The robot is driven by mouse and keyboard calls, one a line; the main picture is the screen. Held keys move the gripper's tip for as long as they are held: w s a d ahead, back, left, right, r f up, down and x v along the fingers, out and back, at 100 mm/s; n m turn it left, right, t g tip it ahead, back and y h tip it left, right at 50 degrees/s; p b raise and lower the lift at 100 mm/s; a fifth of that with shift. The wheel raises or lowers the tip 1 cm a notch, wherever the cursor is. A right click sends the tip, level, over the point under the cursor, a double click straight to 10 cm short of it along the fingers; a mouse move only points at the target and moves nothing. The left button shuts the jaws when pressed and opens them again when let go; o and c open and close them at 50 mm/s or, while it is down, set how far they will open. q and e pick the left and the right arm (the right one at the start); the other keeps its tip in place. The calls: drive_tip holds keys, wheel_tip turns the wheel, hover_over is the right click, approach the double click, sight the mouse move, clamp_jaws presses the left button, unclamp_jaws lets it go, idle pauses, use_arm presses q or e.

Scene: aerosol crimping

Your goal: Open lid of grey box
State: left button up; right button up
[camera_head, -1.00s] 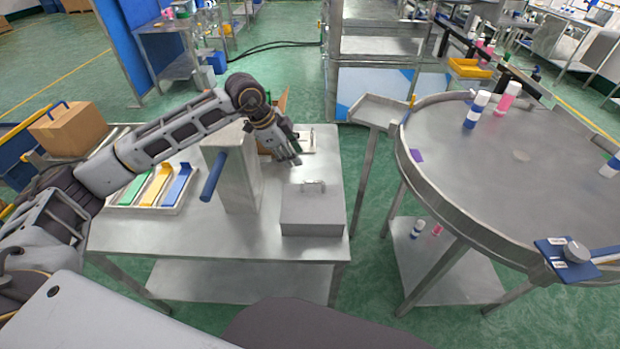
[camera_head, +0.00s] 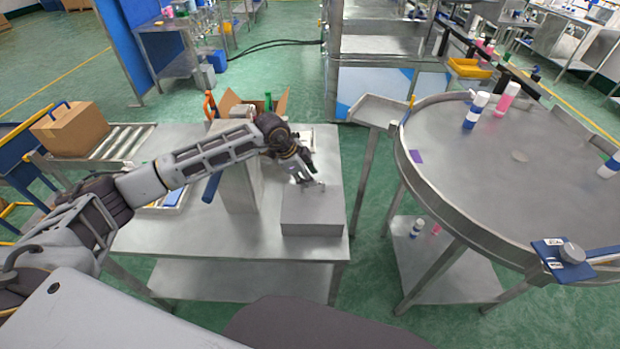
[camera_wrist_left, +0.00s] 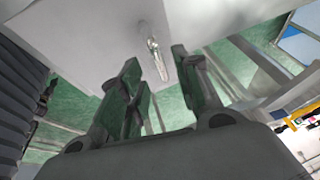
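The grey box (camera_head: 312,218) stands on the metal table's right front part with its lid down flat. In the left wrist view the grey lid surface (camera_wrist_left: 95,35) fills the top, with its small metal handle (camera_wrist_left: 155,55). My left gripper (camera_head: 312,184) is at the box's top, by the handle, and hides part of it. In the left wrist view the left gripper's fingers (camera_wrist_left: 160,78) are apart, with the handle lying between and just beyond their tips. I cannot tell whether they touch it. My right gripper is not in view.
A grey block-shaped stand (camera_head: 240,188) with a blue bar is left of the box. An open cardboard box (camera_head: 232,103) is behind. A round metal table (camera_head: 500,180) with bottles stands to the right. The metal table's front left (camera_head: 160,238) is clear.

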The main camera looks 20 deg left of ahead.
use_arm(q)
drive_tip(key=shift+x, duration=1.05)
clamp_jaws()
